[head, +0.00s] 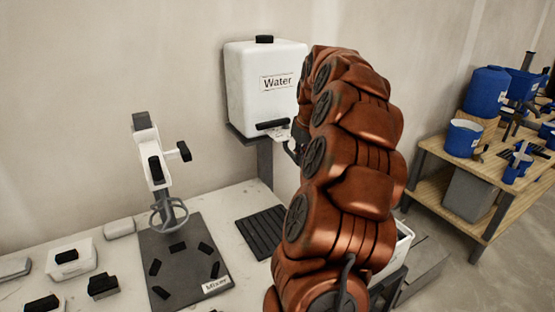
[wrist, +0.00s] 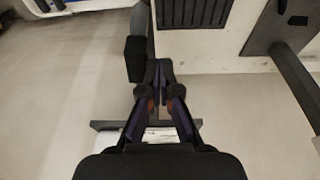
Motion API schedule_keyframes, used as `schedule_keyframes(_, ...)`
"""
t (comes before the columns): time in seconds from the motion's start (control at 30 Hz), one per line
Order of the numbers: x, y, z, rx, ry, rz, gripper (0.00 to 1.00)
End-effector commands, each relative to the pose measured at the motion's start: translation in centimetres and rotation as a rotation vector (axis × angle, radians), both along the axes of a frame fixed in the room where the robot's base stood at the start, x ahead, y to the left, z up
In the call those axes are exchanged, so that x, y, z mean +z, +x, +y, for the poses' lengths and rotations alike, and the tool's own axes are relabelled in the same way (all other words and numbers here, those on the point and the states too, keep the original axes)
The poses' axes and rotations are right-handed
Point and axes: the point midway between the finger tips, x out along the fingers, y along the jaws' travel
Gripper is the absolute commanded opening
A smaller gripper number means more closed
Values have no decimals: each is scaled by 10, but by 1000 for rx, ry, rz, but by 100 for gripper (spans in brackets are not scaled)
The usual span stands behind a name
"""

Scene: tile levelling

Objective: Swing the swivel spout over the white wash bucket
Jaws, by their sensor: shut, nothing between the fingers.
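The white water tank (head: 262,85) stands on a bracket by the wall, with a black cap and a "Water" label. A black bar (head: 272,124), seemingly the spout's grip, shows at its lower front. Much of the spout is hidden by my arm. The white wash bucket (head: 401,246) shows only as a rim and side behind my arm. My gripper (wrist: 158,75) is shut and empty. A dark block (wrist: 138,58), apparently part of the spout, is just left of the fingertips; I cannot tell whether they touch.
A black slotted grate (head: 262,231) lies on the pale worktop (head: 228,202). A white mixer stand (head: 152,165) with a whisk rises from a dark "Mixer" board (head: 180,262) at left. A wooden bench (head: 470,162) with blue buckets is at right.

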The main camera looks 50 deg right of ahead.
Motion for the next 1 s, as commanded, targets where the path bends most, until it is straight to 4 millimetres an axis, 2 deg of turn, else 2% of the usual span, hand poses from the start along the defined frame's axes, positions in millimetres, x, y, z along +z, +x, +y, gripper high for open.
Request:
schedule_keyframes(0.3, 1, -12, -17, 0, 0, 0, 0)
schedule_keyframes(0.73, 1, -13, -20, 0, 0, 0, 0)
schedule_keyframes(1.0, 0, -19, -37, -1, 1, 1, 0)
